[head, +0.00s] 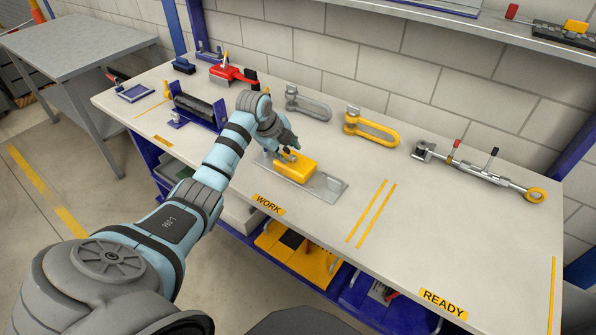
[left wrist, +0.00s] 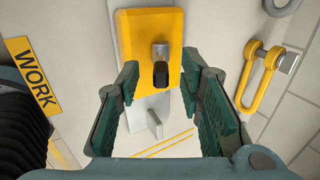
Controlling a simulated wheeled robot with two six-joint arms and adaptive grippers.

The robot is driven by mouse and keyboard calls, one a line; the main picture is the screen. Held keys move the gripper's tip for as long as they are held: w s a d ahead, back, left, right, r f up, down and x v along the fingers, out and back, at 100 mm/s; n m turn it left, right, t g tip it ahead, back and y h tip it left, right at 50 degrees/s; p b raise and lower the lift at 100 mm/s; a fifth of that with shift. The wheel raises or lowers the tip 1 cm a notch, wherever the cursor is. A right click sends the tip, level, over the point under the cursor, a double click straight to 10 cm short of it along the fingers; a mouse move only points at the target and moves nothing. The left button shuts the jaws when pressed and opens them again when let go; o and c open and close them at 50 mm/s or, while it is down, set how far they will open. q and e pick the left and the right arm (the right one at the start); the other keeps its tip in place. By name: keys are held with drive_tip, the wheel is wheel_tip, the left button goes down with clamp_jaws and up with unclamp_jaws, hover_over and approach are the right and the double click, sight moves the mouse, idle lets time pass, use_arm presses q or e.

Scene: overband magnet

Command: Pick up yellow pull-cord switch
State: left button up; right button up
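The yellow pull-cord switch (head: 296,173) is a yellow box on a flat grey metal plate (head: 327,187), lying on the bench by the WORK label. In the left wrist view the yellow switch (left wrist: 147,24) has a small metal lever with a dark tip on its face. My left gripper (head: 286,152) is just over the switch. In the left wrist view its green-padded fingers (left wrist: 160,70) are spread apart, one to each side of the box's near end, with gaps visible. My right gripper is in neither view.
A yellow shackle (head: 371,127) and a grey shackle (head: 307,103) lie behind the switch. A rod with a yellow ring (head: 488,175) lies at the right. A roller in a blue frame (head: 199,109) stands left of my arm. The bench near the READY label (head: 443,302) is clear.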

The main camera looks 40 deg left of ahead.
use_arm(q)
drive_tip(key=shift+w+f, duration=0.2)
clamp_jaws()
idle(0.3)
drive_tip(key=shift+r, duration=0.1)
wheel_tip(320, 180, up, 20)
drive_tip(key=p, duration=0.3)
